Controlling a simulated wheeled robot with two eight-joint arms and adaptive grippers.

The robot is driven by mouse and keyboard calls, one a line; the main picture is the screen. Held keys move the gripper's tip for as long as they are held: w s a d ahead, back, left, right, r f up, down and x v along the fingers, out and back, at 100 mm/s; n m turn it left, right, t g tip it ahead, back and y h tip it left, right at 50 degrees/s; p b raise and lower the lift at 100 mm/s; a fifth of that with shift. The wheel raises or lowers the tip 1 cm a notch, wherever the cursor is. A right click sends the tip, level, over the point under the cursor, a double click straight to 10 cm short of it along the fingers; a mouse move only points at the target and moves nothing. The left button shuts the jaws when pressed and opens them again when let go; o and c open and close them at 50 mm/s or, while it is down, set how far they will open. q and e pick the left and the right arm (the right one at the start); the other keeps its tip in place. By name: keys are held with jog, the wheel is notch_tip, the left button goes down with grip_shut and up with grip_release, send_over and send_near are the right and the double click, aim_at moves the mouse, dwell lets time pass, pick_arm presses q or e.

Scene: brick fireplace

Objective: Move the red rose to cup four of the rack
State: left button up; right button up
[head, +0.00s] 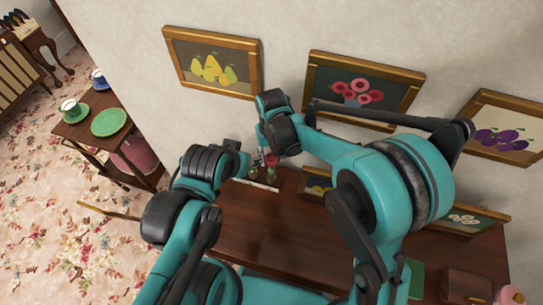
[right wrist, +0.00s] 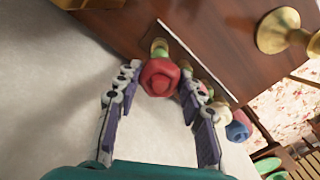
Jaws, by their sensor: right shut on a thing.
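The red rose (right wrist: 160,78) sits between the two fingers of my right gripper (right wrist: 160,86) in the right wrist view, and the fingers are shut on it. In the head view the rose (head: 272,159) shows as a small red spot below my right wrist. A yellow-green piece (right wrist: 159,47) shows right beyond the bloom; I cannot tell whether it is stem or cup. The rack (head: 262,184) shows as a pale strip on the dark wooden top, partly hidden by my arms. Its cup numbers cannot be read. My left arm reaches up beside the rack, but its gripper is not visible.
The dark wooden top (head: 270,225) is mostly bare in front of the rack. A blue bloom (right wrist: 236,131) stands further along in the right wrist view. Framed pictures (head: 211,66) hang on the wall close behind. A side table (head: 85,128) with a green plate stands at left.

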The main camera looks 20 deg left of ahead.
jog(key=shift+f+b, duration=1.55)
jog(key=shift+f, duration=0.4)
jog(key=o, duration=1)
jog(key=shift+o, duration=0.2)
jog(key=shift+r, duration=0.1)
notch_tip(320, 180, up, 12)
jog(key=shift+f, duration=0.1)
